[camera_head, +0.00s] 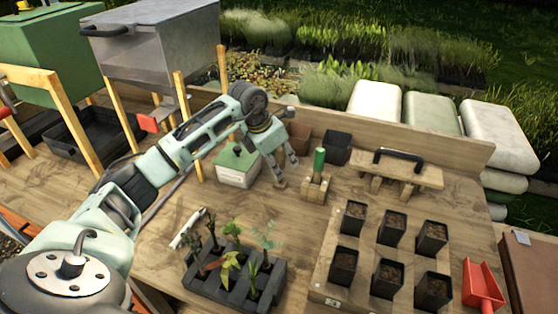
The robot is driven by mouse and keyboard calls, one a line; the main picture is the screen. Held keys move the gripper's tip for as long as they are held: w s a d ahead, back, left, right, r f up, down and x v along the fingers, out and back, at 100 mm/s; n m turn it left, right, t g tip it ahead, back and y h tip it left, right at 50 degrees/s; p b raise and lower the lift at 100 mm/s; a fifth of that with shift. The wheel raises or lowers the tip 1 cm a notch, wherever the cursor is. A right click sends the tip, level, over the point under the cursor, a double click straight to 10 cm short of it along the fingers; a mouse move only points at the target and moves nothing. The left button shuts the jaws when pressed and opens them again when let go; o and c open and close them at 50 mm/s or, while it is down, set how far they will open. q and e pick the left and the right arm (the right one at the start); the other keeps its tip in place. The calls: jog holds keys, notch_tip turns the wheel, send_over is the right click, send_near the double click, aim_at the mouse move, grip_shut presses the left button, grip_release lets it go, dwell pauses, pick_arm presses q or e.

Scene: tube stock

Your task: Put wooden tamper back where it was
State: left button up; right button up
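My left gripper (285,172) reaches down over the middle of the table, its two fingers apart. A small round wooden piece (279,184) shows at the tabletop just under its nearer fingertip. It may be the foot of the wooden tamper; the fingers hide whatever is above it, and I cannot tell whether they touch it. Just right of the gripper, a green-handled tool (319,160) stands upright in a wooden block (315,190). A wooden board with a black handle (415,174) rests on short legs farther right. My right gripper is out of view.
A white-green box (238,167) stands left of the gripper, with brown (299,138) and black (337,148) pots behind. A seedling tray (275,292) and a board of soil-filled pots (322,272) are in front. A red scoop (481,283) lies right.

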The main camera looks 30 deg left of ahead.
pick_arm(q)
jog(key=b+v, duration=0.2)
jog(key=v, duration=1)
jog(key=shift+r, duration=0.15)
